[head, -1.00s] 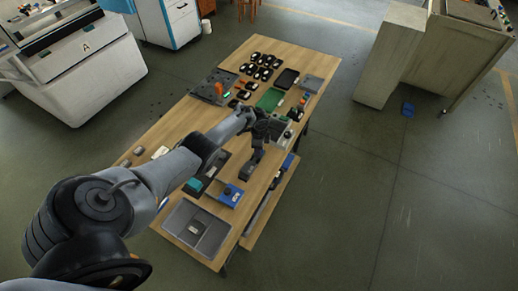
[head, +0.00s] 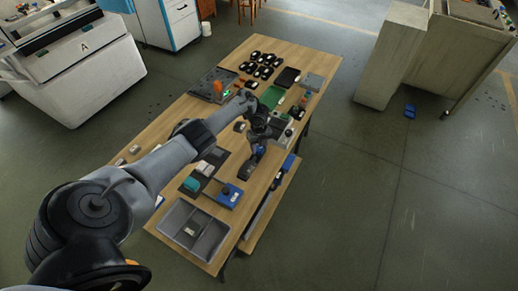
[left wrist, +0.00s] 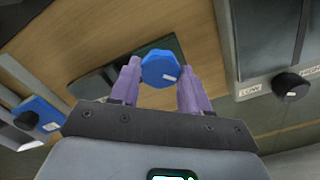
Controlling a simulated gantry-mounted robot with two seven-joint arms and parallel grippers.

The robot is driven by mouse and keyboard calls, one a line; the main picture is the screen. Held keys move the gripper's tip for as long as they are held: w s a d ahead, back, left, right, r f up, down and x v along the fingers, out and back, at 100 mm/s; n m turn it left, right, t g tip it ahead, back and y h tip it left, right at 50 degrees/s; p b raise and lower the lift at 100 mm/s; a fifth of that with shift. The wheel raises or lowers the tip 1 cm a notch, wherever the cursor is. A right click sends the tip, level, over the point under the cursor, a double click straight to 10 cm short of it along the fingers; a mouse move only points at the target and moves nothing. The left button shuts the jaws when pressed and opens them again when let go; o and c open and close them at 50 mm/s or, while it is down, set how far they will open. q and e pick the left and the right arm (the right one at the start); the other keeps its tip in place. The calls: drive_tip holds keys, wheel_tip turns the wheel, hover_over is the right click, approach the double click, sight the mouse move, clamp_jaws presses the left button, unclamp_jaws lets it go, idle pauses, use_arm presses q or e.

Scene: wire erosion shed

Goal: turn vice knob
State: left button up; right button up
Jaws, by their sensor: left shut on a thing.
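A blue many-sided knob with a small white mark (left wrist: 161,68) sits between the two purple fingers of my left gripper (left wrist: 160,85) in the left wrist view. The fingers are shut on its sides. In the head view my left gripper (head: 259,138) reaches down over the dark vice (head: 248,166) on the wooden table. The wrist and fingers hide part of the vice and knob there. My right gripper is not in view.
A control box with a black dial and LOW and HIGH labels (left wrist: 292,84) stands close on the right. A blue block with a dark knob (head: 229,194) and a grey tray (head: 212,245) lie nearer on the table (head: 167,128). Several black parts and a green board (head: 271,96) lie farther back.

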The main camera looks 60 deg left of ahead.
sight(259, 148)
use_arm(q)
drive_tip(key=shift+m+b, duration=0.85)
drive_tip(key=shift+m, duration=0.65)
drive_tip(key=o, duration=1.1)
drive_tip(key=shift+c, duration=0.2)
wheel_tip(259, 148, up, 11)
drive_tip(key=p, duration=0.6)
